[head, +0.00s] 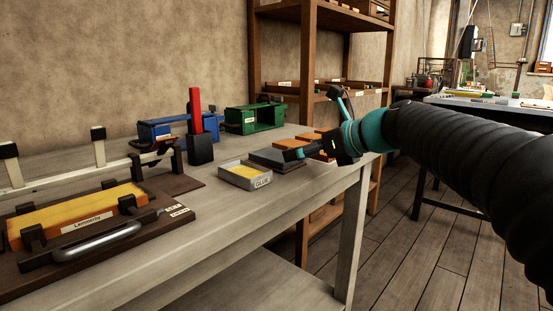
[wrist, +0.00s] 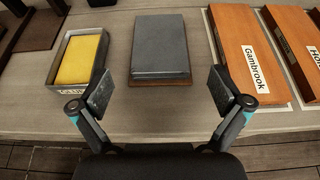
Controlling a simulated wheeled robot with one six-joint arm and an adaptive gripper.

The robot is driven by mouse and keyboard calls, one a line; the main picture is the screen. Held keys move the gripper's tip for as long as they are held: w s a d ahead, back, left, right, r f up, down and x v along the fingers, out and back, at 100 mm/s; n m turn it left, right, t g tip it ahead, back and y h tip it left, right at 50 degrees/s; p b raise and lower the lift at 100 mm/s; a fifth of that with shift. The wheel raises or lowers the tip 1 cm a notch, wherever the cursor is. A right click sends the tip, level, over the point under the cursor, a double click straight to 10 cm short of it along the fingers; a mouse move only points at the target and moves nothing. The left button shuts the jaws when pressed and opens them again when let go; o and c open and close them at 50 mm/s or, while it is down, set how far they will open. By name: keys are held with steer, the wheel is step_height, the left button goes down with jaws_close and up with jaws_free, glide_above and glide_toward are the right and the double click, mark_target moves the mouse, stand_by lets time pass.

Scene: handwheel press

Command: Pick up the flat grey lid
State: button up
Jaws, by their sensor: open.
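The flat grey lid (wrist: 160,46) lies on a thin brown wooden base in the wrist view, centred ahead of my gripper. In the head view the lid (head: 268,158) shows on the bench near its right end, partly hidden by my gripper. My gripper (wrist: 158,90) is open and empty, its two fingers spread wider than the lid. The fingertips lie on the near side of the lid, one toward each side. In the head view my gripper (head: 296,154) is low over the bench beside the lid; whether it touches cannot be told.
A grey tray with a yellow block (wrist: 80,58), labelled GLUE, sits left of the lid. An orange-brown block labelled Gambrook (wrist: 245,50) lies to its right. On the bench (head: 255,213) are also a green frame (head: 255,119), a blue frame (head: 160,129) and a red-handled tool (head: 195,105).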

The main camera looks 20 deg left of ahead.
mark_target(276, 154)
steer(key=shift+r+x, duration=0.15)
steer(key=shift+x, duration=1.75)
steer(key=shift+r+x, duration=0.15)
steer(key=shift+x, duration=1.75)
steer(key=c, duration=1.2)
